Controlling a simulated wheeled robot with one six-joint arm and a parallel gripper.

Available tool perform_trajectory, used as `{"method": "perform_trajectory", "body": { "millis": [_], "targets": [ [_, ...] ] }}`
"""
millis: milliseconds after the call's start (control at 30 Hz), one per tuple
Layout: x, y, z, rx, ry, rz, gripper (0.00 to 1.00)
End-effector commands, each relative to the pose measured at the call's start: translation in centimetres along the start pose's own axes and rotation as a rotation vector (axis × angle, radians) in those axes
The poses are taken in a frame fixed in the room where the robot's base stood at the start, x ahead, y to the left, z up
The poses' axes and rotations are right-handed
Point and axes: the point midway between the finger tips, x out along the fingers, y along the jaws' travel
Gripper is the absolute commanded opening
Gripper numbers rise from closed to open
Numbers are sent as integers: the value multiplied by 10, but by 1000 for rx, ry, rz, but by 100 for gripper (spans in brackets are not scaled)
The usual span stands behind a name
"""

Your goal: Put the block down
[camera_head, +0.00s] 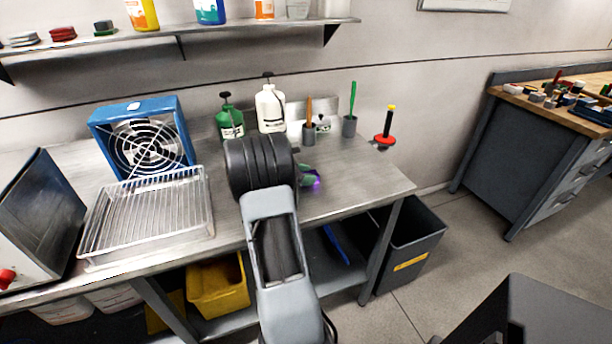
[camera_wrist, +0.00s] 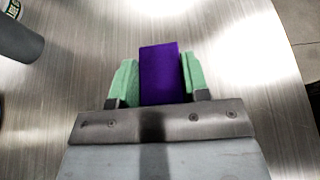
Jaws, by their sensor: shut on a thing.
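A purple block (camera_wrist: 160,72) is held between the two green fingers of my gripper (camera_wrist: 159,85) in the wrist view. The brushed metal bench top (camera_wrist: 90,45) shows beyond it. In the head view my gripper (camera_head: 307,177) is over the right part of the metal bench (camera_head: 345,180), mostly hidden behind my arm. A bit of the purple block (camera_head: 316,184) shows there beside a green finger. I cannot tell whether the block touches the bench.
A wire rack tray (camera_head: 150,215) and a blue fan (camera_head: 143,140) stand left. The bench's right part is clear. A dark bin (camera_head: 415,240) stands on the floor to the right.

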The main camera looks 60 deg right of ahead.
Motion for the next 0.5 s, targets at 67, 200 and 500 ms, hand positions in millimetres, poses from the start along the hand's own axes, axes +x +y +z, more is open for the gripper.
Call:
{"method": "perform_trajectory", "body": {
  "millis": [67,200,500],
  "targets": [
    [0,0,0,0,0,0,14],
    [1,0,-3,0,0,0,14],
    [1,0,-3,0,0,0,68]
  ]
}}
